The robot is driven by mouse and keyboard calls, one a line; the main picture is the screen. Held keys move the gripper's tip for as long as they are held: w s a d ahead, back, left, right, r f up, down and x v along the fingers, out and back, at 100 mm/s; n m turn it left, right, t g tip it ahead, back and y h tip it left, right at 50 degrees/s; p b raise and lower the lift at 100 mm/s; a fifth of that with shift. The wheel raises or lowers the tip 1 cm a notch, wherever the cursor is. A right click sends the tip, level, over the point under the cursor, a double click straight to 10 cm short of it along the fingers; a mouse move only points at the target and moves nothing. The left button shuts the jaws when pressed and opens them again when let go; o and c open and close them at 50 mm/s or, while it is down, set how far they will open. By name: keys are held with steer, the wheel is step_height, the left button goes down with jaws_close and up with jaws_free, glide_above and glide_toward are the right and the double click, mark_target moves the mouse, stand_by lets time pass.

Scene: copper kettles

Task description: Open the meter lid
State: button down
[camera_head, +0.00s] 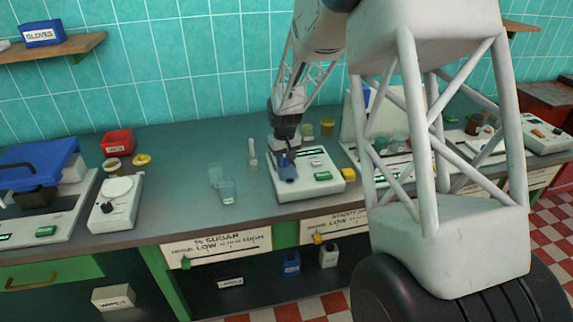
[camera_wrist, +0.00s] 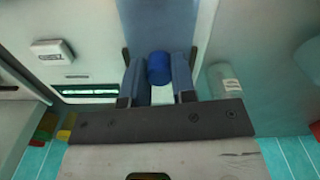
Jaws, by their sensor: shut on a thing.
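The meter (camera_head: 322,183) is a white box on the counter in the middle of the head view; its white top also shows in the wrist view (camera_wrist: 92,68). Its lid (camera_wrist: 157,22) is a blue-grey panel in the wrist view, with a round, darker blue knob (camera_wrist: 159,68) at the near end. My gripper (camera_wrist: 159,76) is shut on the knob, one finger on each side. How far the lid is tilted is hard to tell.
Two clear beakers (camera_head: 227,191) stand left of the meter, and a slim white-capped tube (camera_head: 252,152) stands behind them. A bottle (camera_wrist: 223,82) is close to my right finger in the wrist view. The counter between beakers and scale (camera_head: 115,205) is clear.

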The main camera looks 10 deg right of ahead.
steer(key=w, duration=0.5)
steer(key=shift+w, duration=0.2)
steer(key=c, duration=0.9)
jaws_free()
steer(key=shift+r, duration=0.15)
steer(key=shift+r, duration=3.8)
steer(key=shift+s, duration=0.1)
